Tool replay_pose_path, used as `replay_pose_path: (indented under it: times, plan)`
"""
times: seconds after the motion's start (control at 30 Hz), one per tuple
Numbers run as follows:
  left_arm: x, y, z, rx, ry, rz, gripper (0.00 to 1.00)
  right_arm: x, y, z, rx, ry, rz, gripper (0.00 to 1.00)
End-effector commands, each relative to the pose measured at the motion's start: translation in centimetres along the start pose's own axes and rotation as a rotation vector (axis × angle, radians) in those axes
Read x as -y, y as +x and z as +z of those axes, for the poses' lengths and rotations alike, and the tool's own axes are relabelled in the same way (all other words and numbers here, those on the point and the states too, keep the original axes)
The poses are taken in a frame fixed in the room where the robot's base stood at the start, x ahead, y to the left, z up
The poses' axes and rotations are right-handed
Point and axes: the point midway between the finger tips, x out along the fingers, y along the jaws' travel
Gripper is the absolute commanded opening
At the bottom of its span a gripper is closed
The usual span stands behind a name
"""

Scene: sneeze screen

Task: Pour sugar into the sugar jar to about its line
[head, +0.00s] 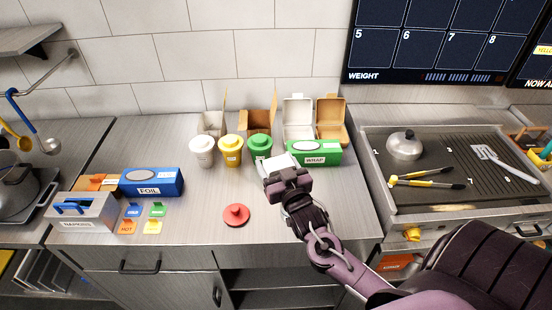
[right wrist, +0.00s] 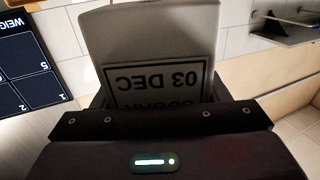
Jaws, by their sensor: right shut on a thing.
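My right gripper (head: 284,178) is shut on a pale container (head: 280,162), held over the counter near the green-lidded jar. In the right wrist view the pale container (right wrist: 150,40) bears a label reading "03 DEC" upside down; a second word is partly hidden. A white jar (head: 203,158), a yellow jar (head: 231,158) and a green-lidded jar (head: 261,146) stand in a row with lids on. A red knobbed lid (head: 236,214) lies on the counter left of my right gripper. I see no fill line or sugar. My left gripper is not in view.
A green wrap box (head: 316,153) and open cartons (head: 300,112) stand behind and right. A blue foil box (head: 152,182), napkin holder (head: 83,212) and coloured labels (head: 132,211) are at left. A griddle (head: 450,165) is right. Counter around the red lid is clear.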

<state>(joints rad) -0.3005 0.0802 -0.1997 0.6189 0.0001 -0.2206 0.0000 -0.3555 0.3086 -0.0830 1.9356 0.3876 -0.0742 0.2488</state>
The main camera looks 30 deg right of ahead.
Motion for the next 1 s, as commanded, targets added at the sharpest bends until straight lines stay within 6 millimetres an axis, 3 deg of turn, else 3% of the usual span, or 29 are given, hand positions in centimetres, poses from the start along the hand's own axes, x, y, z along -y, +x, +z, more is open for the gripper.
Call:
replay_pose_path:
  times: [0.33, 0.6, 0.87, 1.0]
  plan:
    - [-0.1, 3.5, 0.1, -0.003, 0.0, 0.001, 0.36, 0.1, 0.1, 3.3, -0.004, 0.024, 0.0, 0.38]
    - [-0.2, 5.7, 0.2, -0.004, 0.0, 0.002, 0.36, 1.0, 0.0, 2.4, -0.004, 0.521, -0.001, 0.38]
    - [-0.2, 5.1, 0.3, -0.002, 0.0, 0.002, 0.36, 0.9, 0.0, 1.9, -0.003, 0.518, -0.001, 0.38]
    - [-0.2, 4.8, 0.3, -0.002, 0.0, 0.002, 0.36, 0.9, 0.0, 2.0, -0.002, 0.635, 0.002, 0.38]
